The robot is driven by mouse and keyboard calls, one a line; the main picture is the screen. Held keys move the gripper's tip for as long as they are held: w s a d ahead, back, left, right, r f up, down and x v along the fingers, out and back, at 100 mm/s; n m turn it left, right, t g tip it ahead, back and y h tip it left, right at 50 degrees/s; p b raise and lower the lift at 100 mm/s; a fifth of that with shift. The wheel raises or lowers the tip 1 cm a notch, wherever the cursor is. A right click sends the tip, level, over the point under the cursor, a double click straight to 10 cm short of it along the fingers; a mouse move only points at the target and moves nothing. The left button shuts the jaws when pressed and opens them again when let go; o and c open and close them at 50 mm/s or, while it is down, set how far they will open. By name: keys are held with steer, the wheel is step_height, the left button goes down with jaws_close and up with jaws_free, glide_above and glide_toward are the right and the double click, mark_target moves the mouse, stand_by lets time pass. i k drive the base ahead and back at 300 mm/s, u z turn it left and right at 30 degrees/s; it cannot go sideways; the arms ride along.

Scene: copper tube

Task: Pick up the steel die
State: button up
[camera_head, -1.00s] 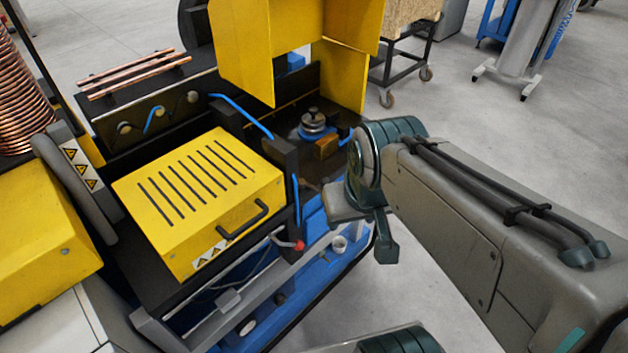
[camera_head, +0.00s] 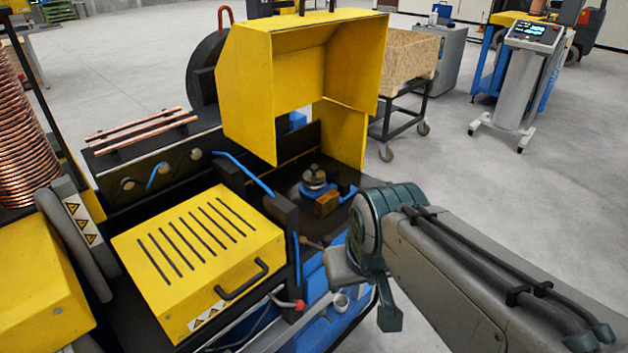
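A small stacked round grey metal piece (camera_head: 314,180), which looks like the steel die, stands upright on the dark bed of the machine (camera_head: 262,340), under the raised yellow hood. A brown-orange block (camera_head: 327,203) and blue parts sit close beside its base. My arm reaches in from the lower right, and its dark green joint is right of and nearer than the grey piece, apart from it in the picture.
The raised yellow hood (camera_head: 248,95) overhangs the bed behind the grey piece. A slotted yellow cover (camera_head: 198,255) with a black handle is at left. Copper tubes (camera_head: 140,123) lie on a rack. A wooden crate on a cart (camera_head: 408,58) stands behind.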

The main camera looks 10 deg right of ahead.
mark_target(314, 179)
steer(key=z, duration=0.4)
steer(key=k, duration=0.9)
steer(key=z, duration=3.15)
steer(key=i, duration=0.1)
steer(key=u, duration=1.8)
steer(key=i, duration=2.85)
steer(key=u, duration=1.75)
steer(key=i, duration=0.7)
steer(key=u, duration=0.9)
steer(key=i, duration=0.6)
